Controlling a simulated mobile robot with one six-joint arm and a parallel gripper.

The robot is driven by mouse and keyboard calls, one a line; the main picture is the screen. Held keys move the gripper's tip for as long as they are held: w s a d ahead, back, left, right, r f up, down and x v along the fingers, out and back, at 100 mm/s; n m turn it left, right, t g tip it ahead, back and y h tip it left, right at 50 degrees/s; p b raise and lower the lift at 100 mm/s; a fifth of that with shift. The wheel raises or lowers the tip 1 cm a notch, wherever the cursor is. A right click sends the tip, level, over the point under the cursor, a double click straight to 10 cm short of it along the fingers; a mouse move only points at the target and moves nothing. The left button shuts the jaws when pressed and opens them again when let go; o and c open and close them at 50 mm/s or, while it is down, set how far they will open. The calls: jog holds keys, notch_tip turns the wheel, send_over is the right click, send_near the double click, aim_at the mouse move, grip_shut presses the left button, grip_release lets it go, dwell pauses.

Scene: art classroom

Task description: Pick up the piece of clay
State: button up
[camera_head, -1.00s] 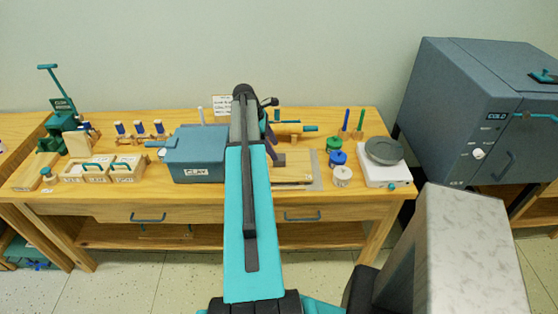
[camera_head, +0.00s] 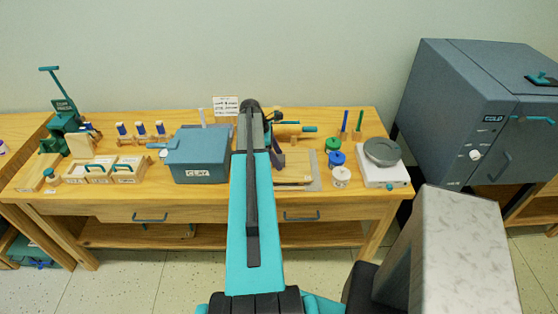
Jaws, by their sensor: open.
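A blue-grey box labelled CLAY (camera_head: 198,158) stands on the wooden table, left of my arm, with its lid on. I cannot make out a loose piece of clay; part of the table is hidden behind my arm. My gripper (camera_head: 278,155) shows only in part, as dark pieces just right of my arm, above a pale board (camera_head: 294,176). It is open, and I see nothing held in it.
The wooden table (camera_head: 110,197) also bears a green press (camera_head: 64,122), small labelled trays (camera_head: 100,173), several blue-topped tools, jars (camera_head: 336,159) and a scale (camera_head: 384,172). A large kiln (camera_head: 455,110) stands at right. A grey speckled block (camera_head: 470,250) is at lower right.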

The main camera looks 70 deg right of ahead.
dwell(0.5)
jog(key=c, duration=1.3)
jog(key=shift+o, duration=0.2)
jog(key=shift+s, duration=0.1)
jog(key=shift+r, duration=0.1)
jog(key=shift+r+b, duration=1.05)
jog(key=shift+r, duration=0.55)
jog(key=s+a+b, duration=0.2)
jog(key=s+a, duration=0.2)
jog(key=a, duration=0.2)
jog(key=s+a+r+b, duration=0.1)
jog(key=s+a+b, duration=0.1)
jog(key=s+a, duration=0.2)
jog(key=a, duration=0.3)
jog(key=shift+s+a+r, duration=0.2)
jog(key=shift+a+r, duration=0.05)
jog(key=shift+r, duration=0.05)
jog(key=shift+w, duration=0.1)
